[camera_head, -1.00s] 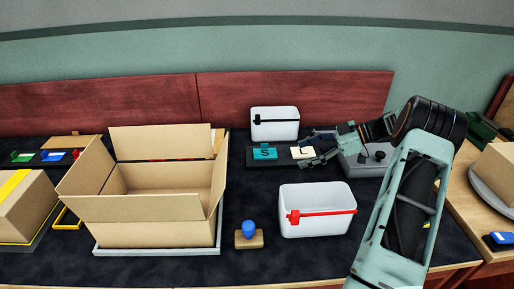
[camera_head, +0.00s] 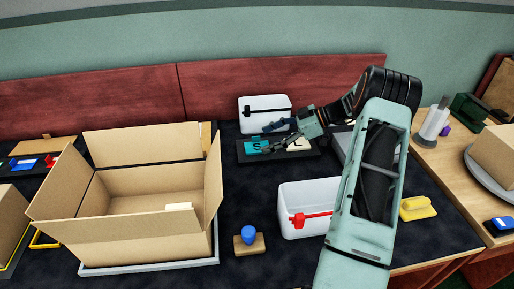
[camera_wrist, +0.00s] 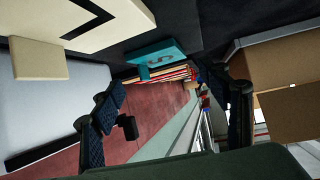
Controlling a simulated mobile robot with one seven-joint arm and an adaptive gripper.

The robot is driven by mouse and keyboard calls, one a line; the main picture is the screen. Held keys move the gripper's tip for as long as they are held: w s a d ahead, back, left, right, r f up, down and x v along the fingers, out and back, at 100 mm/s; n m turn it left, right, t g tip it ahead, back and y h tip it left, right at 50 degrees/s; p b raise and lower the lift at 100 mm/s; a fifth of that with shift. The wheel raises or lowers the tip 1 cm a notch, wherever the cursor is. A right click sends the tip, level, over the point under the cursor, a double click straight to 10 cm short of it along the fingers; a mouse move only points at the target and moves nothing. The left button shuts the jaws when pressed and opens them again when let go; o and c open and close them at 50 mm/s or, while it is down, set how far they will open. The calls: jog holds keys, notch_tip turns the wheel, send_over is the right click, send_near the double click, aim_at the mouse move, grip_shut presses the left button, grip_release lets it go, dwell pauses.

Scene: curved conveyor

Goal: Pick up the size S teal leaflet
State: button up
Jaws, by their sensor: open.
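The teal leaflet (camera_head: 257,145), marked S, lies on a dark flat holder (camera_head: 250,158) at the back of the table, beside a cream leaflet (camera_head: 299,144). In the wrist view the teal leaflet (camera_wrist: 157,53) shows ahead, with a small teal tab on its near edge. My gripper (camera_head: 272,137) is open and empty, with its fingers over the teal leaflet and partly covering it in the head view. In the wrist view my gripper (camera_wrist: 174,90) has its fingers spread either side of the leaflet, apart from it.
A white bin (camera_head: 264,104) stands close behind the holder. A white bin with a red clip (camera_head: 290,215), a blue-knobbed stamp (camera_head: 249,240) and an open cardboard box (camera_head: 140,242) stand in front and left. A yellow object (camera_head: 418,208) lies at right.

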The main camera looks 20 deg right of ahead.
aim_at(248, 147)
jog(key=x, duration=0.5)
jog(key=shift+s+a+r, duration=0.15)
jog(key=shift+s+a, duration=0.05)
jog(key=shift+s, duration=0.1)
jog(key=c, duration=1.2)
